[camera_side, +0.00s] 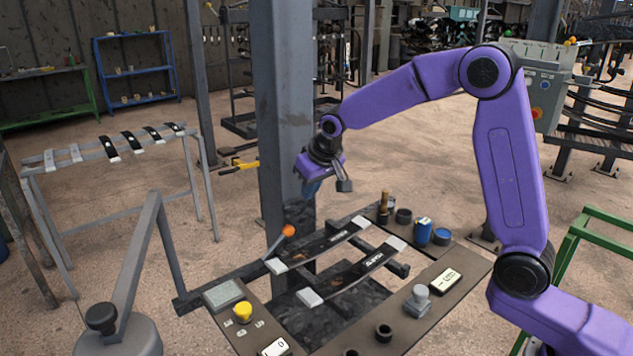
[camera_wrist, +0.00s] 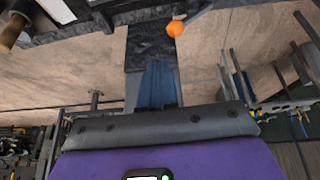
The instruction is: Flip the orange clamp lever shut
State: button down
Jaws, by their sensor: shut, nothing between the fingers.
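The clamp lever has an orange ball knob (camera_side: 288,230) on a thin grey arm, which rises at a slant from the rack's left end, near the upper black spring strip (camera_side: 325,243). The orange knob also shows at the top of the wrist view (camera_wrist: 176,28), with part of its grey arm to the right. My gripper (camera_side: 311,194), with blue fingers, points down above the rack, higher than the knob and apart from it. In the wrist view the fingers (camera_wrist: 157,72) are together and empty, below the knob in the picture.
A second black strip (camera_side: 360,270) lies in front of the first. A panel at right holds a blue can (camera_side: 423,231), dark cups and a grey knob (camera_side: 418,292). A yellow button (camera_side: 243,312) is at front left. A grey post (camera_side: 285,110) stands behind my gripper.

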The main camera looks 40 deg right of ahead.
jog(key=shift+s+d+r, duration=0.25)
jog(key=shift+d+r, duration=0.05)
jog(key=shift+r, duration=0.15)
jog(key=shift+s+d+r, duration=0.25)
jog(key=shift+r, duration=0.2)
jog(key=s+a+f+n+g+y, duration=0.15)
jog(key=s+n, duration=0.25)
jog(key=s, duration=1)
jog(key=s+a+f+n+g, duration=0.15)
jog(key=s+n, duration=0.35)
jog(key=s, duration=0.9)
jog(key=s+d+n+g, duration=0.2)
jog(key=s+d+n, duration=0.1)
jog(key=s, duration=0.8)
jog(key=shift+s+d+f+n+h, duration=0.25)
jog(key=shift+d+f+n+h, duration=0.1)
jog(key=shift+d, duration=0.25)
